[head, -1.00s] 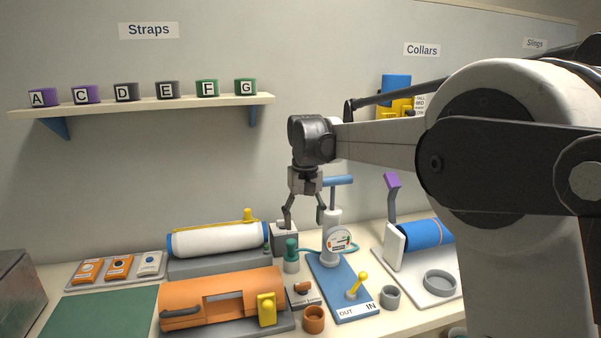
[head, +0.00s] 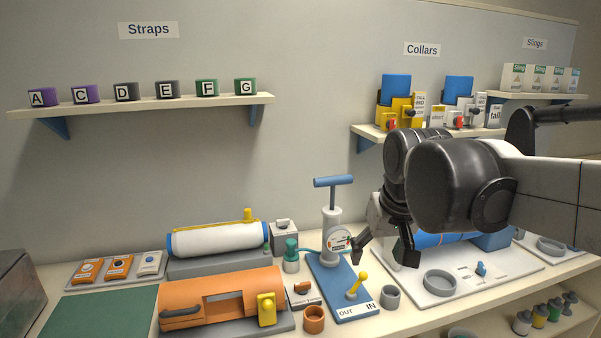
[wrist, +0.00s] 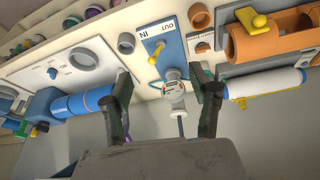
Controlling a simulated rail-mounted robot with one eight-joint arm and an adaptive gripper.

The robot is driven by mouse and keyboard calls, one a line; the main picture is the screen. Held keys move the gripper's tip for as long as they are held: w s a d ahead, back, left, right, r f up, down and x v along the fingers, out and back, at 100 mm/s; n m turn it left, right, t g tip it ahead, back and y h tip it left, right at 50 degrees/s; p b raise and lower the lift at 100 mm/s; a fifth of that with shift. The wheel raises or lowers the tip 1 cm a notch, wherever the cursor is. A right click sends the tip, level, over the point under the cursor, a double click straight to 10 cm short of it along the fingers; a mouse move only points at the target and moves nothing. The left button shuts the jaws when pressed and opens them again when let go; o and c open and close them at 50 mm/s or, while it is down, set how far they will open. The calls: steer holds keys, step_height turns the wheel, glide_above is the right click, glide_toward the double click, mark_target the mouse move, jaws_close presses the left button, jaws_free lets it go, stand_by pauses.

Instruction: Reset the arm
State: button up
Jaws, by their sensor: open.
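My gripper (head: 385,250) is open and empty in the head view, in the air above the bench, right of the blue-handled pump (head: 332,228). Its fingers are spread apart. In the wrist view the open fingers (wrist: 165,95) frame the pump's gauge and cylinder (wrist: 174,88), with nothing held between them. My dark wrist and forearm cover part of the blue roll (head: 432,240) and the white board (head: 495,275) in the head view.
An orange case (head: 222,297) and a white roll (head: 218,239) lie left of the pump. A grey ring (head: 391,297) and orange ring (head: 314,319) stand at the front. Straps shelf (head: 140,104) and collars shelf (head: 368,131) hang on the wall. Air above the left bench is clear.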

steer(key=s+d+f+t, duration=0.1)
steer(key=s+d+f, duration=0.1)
steer(key=s+f, duration=0.2)
steer(key=s+d+f+m+t, duration=0.1)
steer(key=s+d+f, duration=0.2)
steer(key=s, duration=0.8)
steer(key=shift+d+f+t, duration=0.15)
steer(key=shift+f+t, duration=0.25)
steer(key=shift+f, duration=0.2)
